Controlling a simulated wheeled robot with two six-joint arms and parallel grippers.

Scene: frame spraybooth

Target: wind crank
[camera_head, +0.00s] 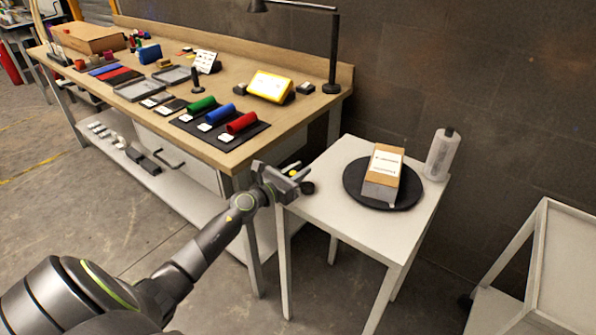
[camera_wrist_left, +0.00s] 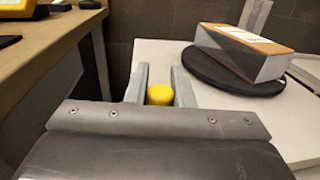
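The crank's yellow knob (camera_head: 294,172) is at the left edge of a small white table (camera_head: 330,193). My left gripper (camera_head: 296,174) is at this knob. In the left wrist view the yellow knob (camera_wrist_left: 160,95) sits between the two fingers and fills the narrow gap, so the gripper looks shut on it. The fingers hide most of the crank's arm. A black round turntable (camera_head: 352,187) on the white table bears a cardboard box (camera_head: 384,176) with a white label. The box also shows in the left wrist view (camera_wrist_left: 243,45). My right gripper is not in view.
A grey-white bottle (camera_head: 441,155) stands at the table's back right corner. A long wooden workbench (camera_head: 285,118) with coloured rolls and a black lamp (camera_head: 334,50) is behind left. A dark wall closes the back. A pale frame (camera_head: 530,260) stands at right.

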